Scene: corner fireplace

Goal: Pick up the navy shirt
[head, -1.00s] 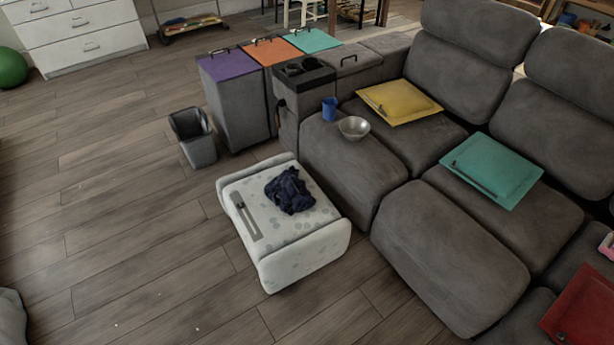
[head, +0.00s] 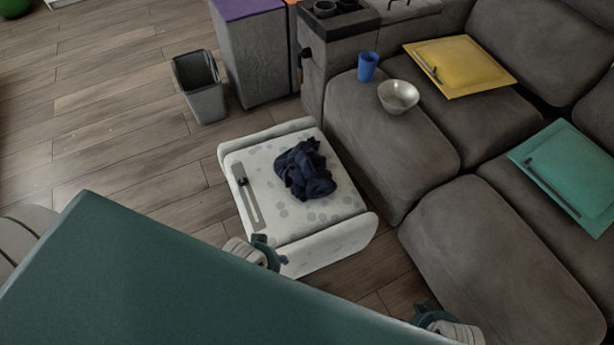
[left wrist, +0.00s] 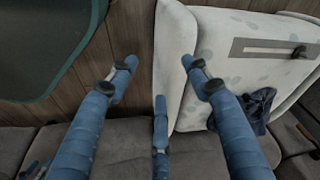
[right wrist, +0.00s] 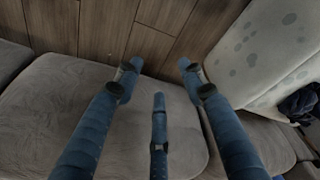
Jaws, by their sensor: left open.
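The navy shirt (head: 304,170) lies crumpled on top of the white dotted ottoman (head: 290,222). It also shows in the left wrist view (left wrist: 258,104), partly behind a finger, and at the right edge of the right wrist view (right wrist: 300,103). My left gripper (left wrist: 162,75) is open and empty, near the ottoman's padded edge and apart from the shirt. My right gripper (right wrist: 158,75) is open and empty over the floor and sofa seat, beside the ottoman. In the head view the grippers are mostly hidden behind my own teal body part.
A grey bin (head: 199,88) stands behind left. The floor left of the ottoman is clear.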

